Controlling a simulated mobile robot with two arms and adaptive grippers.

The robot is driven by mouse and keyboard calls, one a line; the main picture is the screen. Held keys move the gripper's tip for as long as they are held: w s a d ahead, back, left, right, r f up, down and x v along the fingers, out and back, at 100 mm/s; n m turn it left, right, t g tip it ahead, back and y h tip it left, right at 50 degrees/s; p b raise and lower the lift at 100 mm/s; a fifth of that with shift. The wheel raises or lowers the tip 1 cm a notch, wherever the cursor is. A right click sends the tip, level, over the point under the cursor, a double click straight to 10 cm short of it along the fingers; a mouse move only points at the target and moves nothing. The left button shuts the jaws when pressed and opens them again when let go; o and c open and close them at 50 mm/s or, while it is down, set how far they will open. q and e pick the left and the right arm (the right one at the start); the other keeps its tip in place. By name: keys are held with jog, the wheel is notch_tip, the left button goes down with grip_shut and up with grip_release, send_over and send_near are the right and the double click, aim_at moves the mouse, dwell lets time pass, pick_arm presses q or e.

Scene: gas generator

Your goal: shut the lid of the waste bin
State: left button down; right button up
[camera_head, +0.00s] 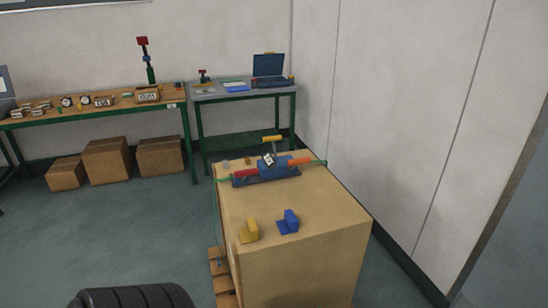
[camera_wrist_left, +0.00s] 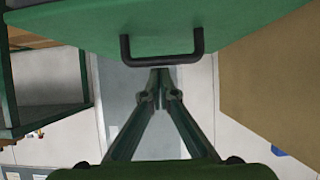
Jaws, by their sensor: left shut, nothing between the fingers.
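In the left wrist view, a large green panel (camera_wrist_left: 225,18) fills the top of the picture. It looks like the waste bin's lid, though the bin's body cannot be made out. A black bar handle (camera_wrist_left: 160,60) stands out from its edge. My left gripper (camera_wrist_left: 160,78) is shut and empty, with its fingertips right at the handle's bar. I cannot tell whether they touch it. The head view shows neither the bin nor the left gripper. My right gripper is in neither view.
In the head view, a wooden crate-like block (camera_head: 300,245) carries a blue-and-red device (camera_head: 272,169), a yellow part (camera_head: 249,232) and a blue part (camera_head: 289,222). Workbenches (camera_head: 95,114) and cardboard boxes (camera_head: 107,160) stand along the back wall. The floor at left (camera_head: 120,230) is clear.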

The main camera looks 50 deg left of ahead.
pick_arm(q)
jog(key=s+a+r+b, duration=0.1)
jog(key=s+a, duration=0.2)
jog(key=s, duration=0.5)
jog(key=shift+a+r, duration=0.15)
jog(key=shift+r, duration=0.25)
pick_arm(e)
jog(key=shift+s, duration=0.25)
pick_arm(q)
jog(key=shift+s, duration=0.1)
jog(key=s+d+f+n+g+y, duration=0.1)
jog(key=s+f+g+y, duration=0.15)
jog(key=f, duration=0.65)
jog(key=s+d+f+n+g+y, duration=0.1)
jog(key=s+f+g+y, duration=0.15)
jog(key=f, duration=0.65)
jog(key=s+d+f+g, duration=0.5)
jog(key=s+d+f, duration=0.3)
jog(key=d, duration=0.4)
jog(key=shift+s+d+f+h, duration=0.3)
jog(key=shift+s+f+h, duration=0.1)
jog(key=shift+s, duration=0.5)
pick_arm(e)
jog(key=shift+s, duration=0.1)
